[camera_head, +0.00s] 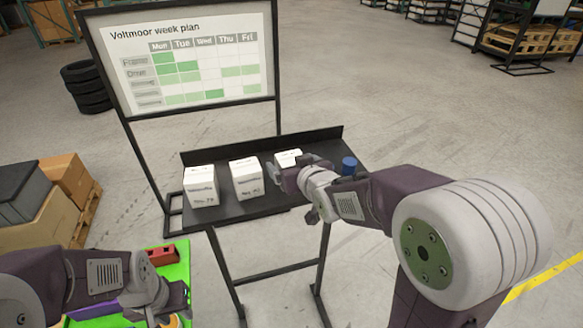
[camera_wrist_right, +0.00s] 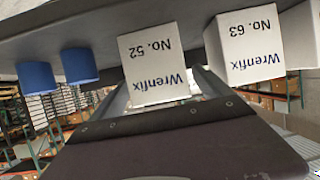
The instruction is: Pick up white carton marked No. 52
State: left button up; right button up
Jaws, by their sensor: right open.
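The white carton marked No. 52 (camera_wrist_right: 155,65) shows upside down in the right wrist view, label facing the camera, on a dark shelf (camera_wrist_right: 100,20). In the head view the rightmost white carton (camera_head: 288,157), beside the blue cylinder, matches it; my right gripper partly hides it and its number cannot be read. My right gripper (camera_head: 277,175) is open just in front of that carton; contact cannot be judged.
The white carton No. 63 (camera_wrist_right: 243,45) stands beside No. 52, also at the shelf's middle (camera_head: 246,180). Another white carton (camera_head: 201,187) stands left. A planning board (camera_head: 190,60) rises behind. A green surface (camera_head: 180,252) lies lower left.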

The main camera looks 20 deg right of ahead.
jog(key=shift+p+x, duration=0.45)
jog(key=shift+x, duration=1.45)
jog(key=shift+s, duration=0.2)
jog(key=c, duration=1.5)
jog(key=shift+w, duration=0.1)
jog(key=c, duration=0.4)
jog(key=shift+r, duration=0.1)
